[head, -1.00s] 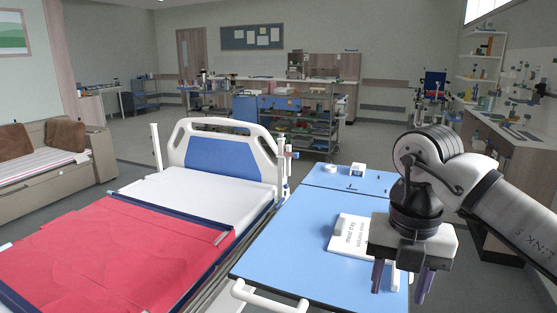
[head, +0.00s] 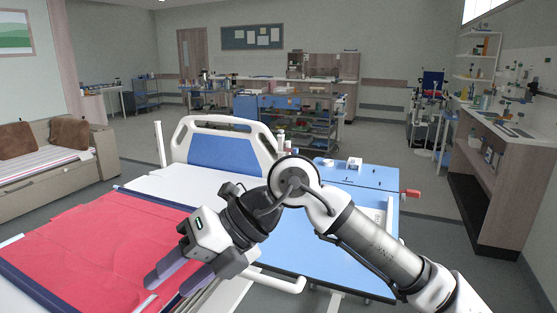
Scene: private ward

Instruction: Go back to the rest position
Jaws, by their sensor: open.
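My gripper (head: 168,294) is in the lower left middle of the head view, over the near right side of the bed. Its two purple-grey fingers are apart, with nothing visible between them. My arm reaches in from the lower right and crosses in front of the blue overbed table (head: 330,253). The white item with printed lettering on the table (head: 378,214) is mostly hidden behind my arm.
The bed with its red blanket (head: 95,240) fills the left. A small white item (head: 354,163) stands at the table's far end. A counter (head: 505,150) stands on the right, with open floor (head: 435,240) before it. A sofa (head: 50,165) is at the far left.

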